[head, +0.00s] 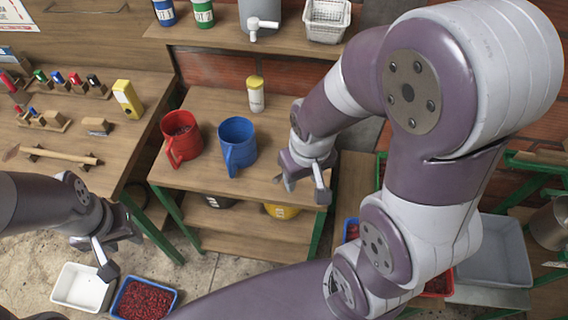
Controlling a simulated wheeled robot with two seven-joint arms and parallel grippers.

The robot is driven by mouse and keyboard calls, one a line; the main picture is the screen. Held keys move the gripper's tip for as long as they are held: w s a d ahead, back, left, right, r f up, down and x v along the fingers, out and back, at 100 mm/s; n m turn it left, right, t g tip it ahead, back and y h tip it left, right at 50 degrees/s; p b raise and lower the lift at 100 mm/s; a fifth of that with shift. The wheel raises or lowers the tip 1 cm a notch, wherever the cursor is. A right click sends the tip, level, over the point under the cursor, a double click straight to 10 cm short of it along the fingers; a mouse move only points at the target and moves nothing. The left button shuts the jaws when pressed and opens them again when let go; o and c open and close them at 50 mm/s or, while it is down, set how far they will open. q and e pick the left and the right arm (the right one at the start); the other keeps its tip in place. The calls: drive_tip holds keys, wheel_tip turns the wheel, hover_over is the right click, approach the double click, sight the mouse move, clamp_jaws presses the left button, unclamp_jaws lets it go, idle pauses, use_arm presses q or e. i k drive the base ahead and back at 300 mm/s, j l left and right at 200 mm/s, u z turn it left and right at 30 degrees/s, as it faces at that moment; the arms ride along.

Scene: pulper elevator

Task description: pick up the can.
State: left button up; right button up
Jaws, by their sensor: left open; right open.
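Several can-like things show, and I cannot tell which one is the can. A white cylinder with a yellow lid (256,94) stands upright at the back of the middle table. A blue can (165,12) and a green-and-white can (203,13) stand on the shelf above, cut off by the top edge. My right gripper (306,188) is open and empty over the right part of the middle table, in front of and right of the yellow-lidded cylinder. My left gripper (95,257) is open and empty, low at the left, above the floor trays.
A red jug (181,138) and a blue jug (237,146) stand on the middle table (205,185). The left bench holds a yellow box (127,100), a mallet (60,156) and small racks. A white tray (83,287) and a blue tray of red berries (144,299) lie below.

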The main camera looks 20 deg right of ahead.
sight(180, 129)
drive_tip(key=i+j+z, duration=0.1)
drive_tip(key=j+z, duration=0.9)
drive_tip(key=j, duration=0.2)
